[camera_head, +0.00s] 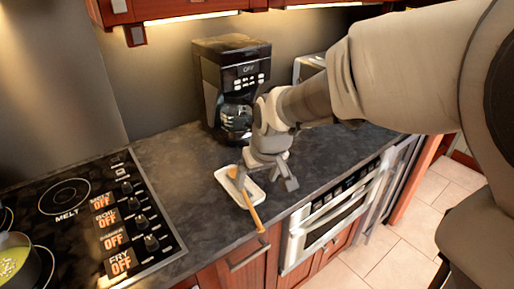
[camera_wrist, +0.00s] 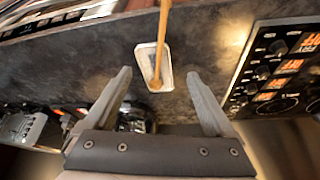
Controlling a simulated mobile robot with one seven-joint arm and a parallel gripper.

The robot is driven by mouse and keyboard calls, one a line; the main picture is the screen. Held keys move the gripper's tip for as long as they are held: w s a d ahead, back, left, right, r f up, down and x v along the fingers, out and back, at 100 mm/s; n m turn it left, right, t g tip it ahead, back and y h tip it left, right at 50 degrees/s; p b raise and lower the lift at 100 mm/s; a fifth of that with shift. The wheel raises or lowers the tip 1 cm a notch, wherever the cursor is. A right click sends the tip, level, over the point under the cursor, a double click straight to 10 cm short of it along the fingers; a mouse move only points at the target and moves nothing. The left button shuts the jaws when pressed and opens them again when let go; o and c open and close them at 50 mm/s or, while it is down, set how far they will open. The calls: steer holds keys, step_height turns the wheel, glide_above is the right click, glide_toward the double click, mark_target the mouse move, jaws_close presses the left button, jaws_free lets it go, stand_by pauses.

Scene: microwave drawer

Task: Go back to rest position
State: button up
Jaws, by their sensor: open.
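My gripper (camera_head: 268,180) is over the dark counter in the head view, close to a white tray (camera_head: 222,175) with a wooden spoon (camera_head: 251,208) on it. The spoon's handle sticks out past the counter's front edge. In the wrist view the two fingers of my gripper (camera_wrist: 158,85) are spread apart with nothing between them. The tray (camera_wrist: 146,52) and the spoon (camera_wrist: 163,35) lie beyond the fingertips there. My gripper hides part of the tray in the head view.
A black coffee maker (camera_head: 231,72) stands at the back of the counter (camera_head: 180,160). A stove (camera_head: 84,222) with several knobs is at left, with a pot (camera_head: 18,262) on it. A microwave drawer (camera_head: 330,222) sits under the counter at right.

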steer(key=s+d+r+m, duration=0.1)
steer(key=s+d+r, duration=0.1)
steer(key=s+d, duration=0.2)
steer(key=s+d+r+m+h, duration=0.1)
steer(key=s+d+r, duration=0.2)
steer(key=s, duration=0.5)
steer(key=s+d+r+m+t, duration=0.1)
steer(key=s+d+r, duration=0.2)
steer(key=s, duration=0.3)
steer(key=shift+s+d+m, duration=0.2)
steer(key=shift+d+m, duration=0.2)
steer(key=shift+d, duration=0.4)
